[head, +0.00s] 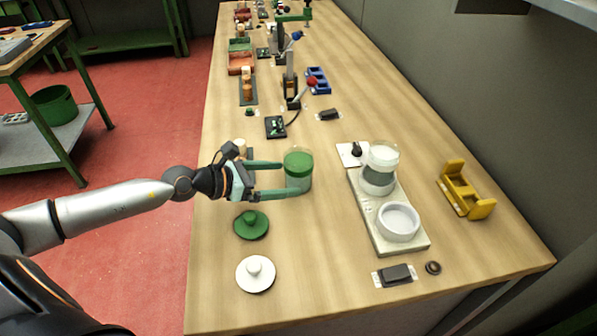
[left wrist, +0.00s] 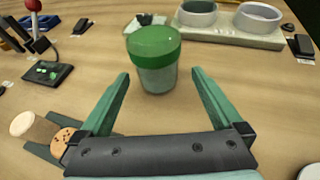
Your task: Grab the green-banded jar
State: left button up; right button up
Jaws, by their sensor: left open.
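The green-banded jar (head: 299,169) stands upright on the wooden table, with a broad green band at its upper part and a paler, see-through lower body. In the left wrist view, the jar (left wrist: 156,62) is centred ahead of my fingers. My left gripper (head: 291,179) is open and reaches in from the left. In the left wrist view, the open gripper's (left wrist: 160,74) fingertips lie left and right of the jar with a gap on each side, and nothing is held. How far the jar is between the fingers is hard to tell. My right gripper is not in view.
Right of the jar is a pale base (head: 375,219) with a white-banded jar (head: 379,172) and a white ring-shaped cup (head: 398,222). A green knobbed lid (head: 251,226) and a white one (head: 256,275) lie nearer. A yellow holder (head: 464,193) stands far right.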

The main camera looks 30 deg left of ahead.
aim_at(298, 175)
pick_arm(q)
jog(key=shift+p+x, duration=0.45)
jog(key=shift+x, duration=2.2)
jog(key=shift+w+a+r, duration=0.1)
jog(key=shift+w+a, duration=0.05)
jog(key=shift+r, duration=0.1)
grip_shut()
